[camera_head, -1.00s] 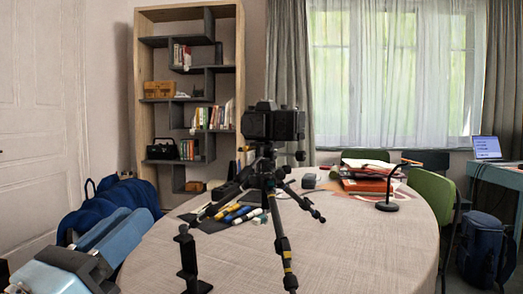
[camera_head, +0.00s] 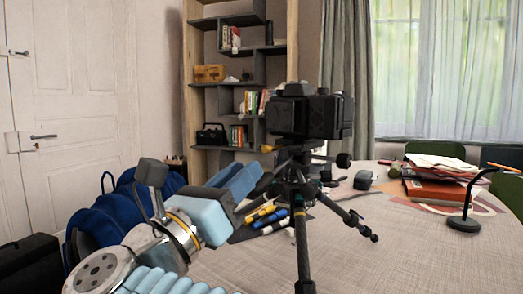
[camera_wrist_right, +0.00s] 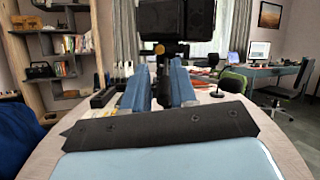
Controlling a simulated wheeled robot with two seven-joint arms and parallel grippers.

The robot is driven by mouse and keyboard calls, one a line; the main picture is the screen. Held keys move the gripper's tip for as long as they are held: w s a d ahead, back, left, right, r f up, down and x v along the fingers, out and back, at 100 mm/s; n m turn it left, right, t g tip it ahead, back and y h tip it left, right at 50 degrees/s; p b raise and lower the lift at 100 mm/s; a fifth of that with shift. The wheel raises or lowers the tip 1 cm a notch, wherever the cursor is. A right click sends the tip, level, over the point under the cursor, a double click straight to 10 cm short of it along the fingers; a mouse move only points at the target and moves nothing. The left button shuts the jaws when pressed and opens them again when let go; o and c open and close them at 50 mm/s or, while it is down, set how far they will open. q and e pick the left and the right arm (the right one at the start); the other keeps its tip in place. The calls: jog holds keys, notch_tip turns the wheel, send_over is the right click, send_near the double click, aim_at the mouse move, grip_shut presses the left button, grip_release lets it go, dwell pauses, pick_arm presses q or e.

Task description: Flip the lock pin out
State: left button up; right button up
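A black camera (camera_head: 310,115) stands on a black tripod (camera_head: 301,215) on the table. On the left of the tripod head, under the camera, a small gold-yellow knob (camera_head: 266,148), seemingly the lock pin, sticks out. It also shows in the right wrist view as a gold knob (camera_wrist_right: 160,49). My right gripper (camera_head: 250,176) has blue fingers and is just below and left of this knob, apart from it. In the right wrist view my right gripper (camera_wrist_right: 159,72) is open, with the dark tripod visible through the gap. My left gripper is not in view.
The table (camera_head: 400,255) is mostly clear in front. Books (camera_head: 436,188) and a black lamp (camera_head: 466,215) stand to the right. A bookshelf (camera_head: 194,60) is behind. Tripod legs spread close to my right gripper.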

aim_at(265, 152)
jog(key=p+x, duration=0.1)
jog(key=x, duration=0.4)
jog(key=shift+w+d+r, duration=0.2)
jog(key=shift+w+d, duration=0.05)
jog(key=shift+w, duration=0.05)
